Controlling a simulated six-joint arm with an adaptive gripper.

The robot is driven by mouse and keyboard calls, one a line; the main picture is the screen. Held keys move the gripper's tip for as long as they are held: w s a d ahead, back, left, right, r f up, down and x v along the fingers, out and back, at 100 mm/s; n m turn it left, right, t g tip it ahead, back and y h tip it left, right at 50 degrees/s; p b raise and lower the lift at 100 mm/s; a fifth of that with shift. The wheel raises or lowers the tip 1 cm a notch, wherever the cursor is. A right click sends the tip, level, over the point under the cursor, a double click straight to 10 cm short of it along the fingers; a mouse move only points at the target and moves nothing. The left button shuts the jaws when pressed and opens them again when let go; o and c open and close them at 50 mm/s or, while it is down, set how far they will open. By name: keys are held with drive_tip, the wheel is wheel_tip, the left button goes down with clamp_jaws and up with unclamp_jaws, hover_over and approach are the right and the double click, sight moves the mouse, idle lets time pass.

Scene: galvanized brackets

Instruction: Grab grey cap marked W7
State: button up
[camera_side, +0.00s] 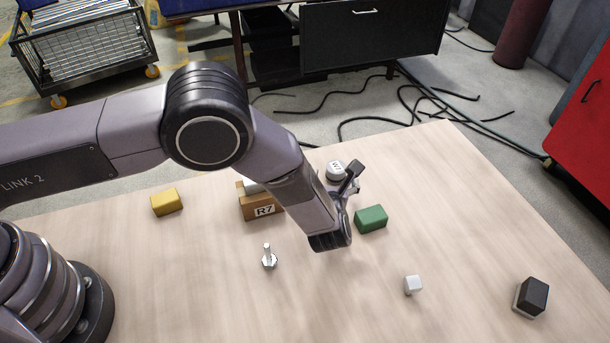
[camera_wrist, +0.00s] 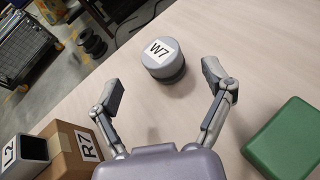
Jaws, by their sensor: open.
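The grey cap marked W7 (camera_wrist: 162,62) is a short round piece with a white label on top and a darker lower band. In the wrist view it stands on the table a little beyond and between my open fingertips. In the side view the cap (camera_side: 336,171) shows just behind my gripper (camera_side: 352,180), partly hidden by it. My gripper (camera_wrist: 165,88) is open and empty in the wrist view, with one finger to each side and the cap apart from both.
A green block (camera_wrist: 288,140) lies right of my gripper. A brown box marked R7 (camera_wrist: 72,150) and a grey piece marked L2 (camera_wrist: 28,150) are at left. A yellow block (camera_side: 166,201), a bolt (camera_side: 268,257), a white cube (camera_side: 412,285) and a black block (camera_side: 532,297) stand apart on the table (camera_side: 480,220).

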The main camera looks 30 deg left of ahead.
sight(336, 171)
drive_tip(key=x, duration=0.5)
drive_tip(key=shift+w+f, duration=0.1)
drive_tip(key=shift+f, duration=0.15)
drive_tip(key=c, duration=1.3)
drive_tip(key=shift+r, duration=0.1)
drive_tip(key=shift+c, duration=0.2)
